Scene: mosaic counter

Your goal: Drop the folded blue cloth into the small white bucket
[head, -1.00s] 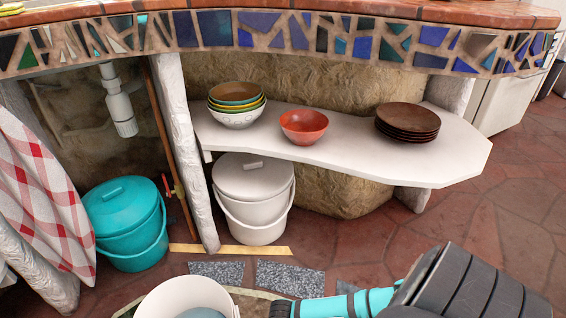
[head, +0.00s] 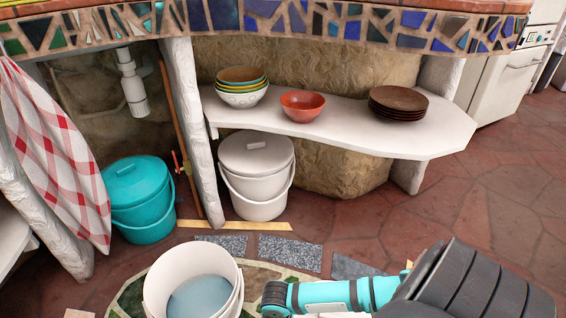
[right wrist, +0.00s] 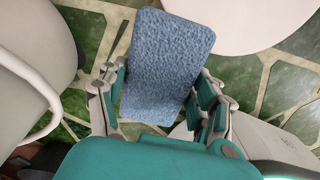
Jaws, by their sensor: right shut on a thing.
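The folded blue cloth (right wrist: 168,55) is a textured rectangle in the right wrist view. My right gripper (right wrist: 158,85) is shut on it, with a finger on each side. In the head view my right arm reaches in from the lower right; its gripper and the cloth do not show there. An open white bucket (head: 151,292) stands on the floor at the bottom of the head view, with a pale blue surface inside. A lidded white bucket (head: 256,180) stands behind it, under the shelf. I cannot tell which bucket is the small one. My left gripper is not in view.
A teal lidded bucket (head: 142,205) stands at the left by a checked cloth (head: 60,150). A white shelf (head: 345,128) holds stacked bowls (head: 242,88), a red bowl (head: 303,105) and brown plates (head: 398,103). The floor at the right is clear.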

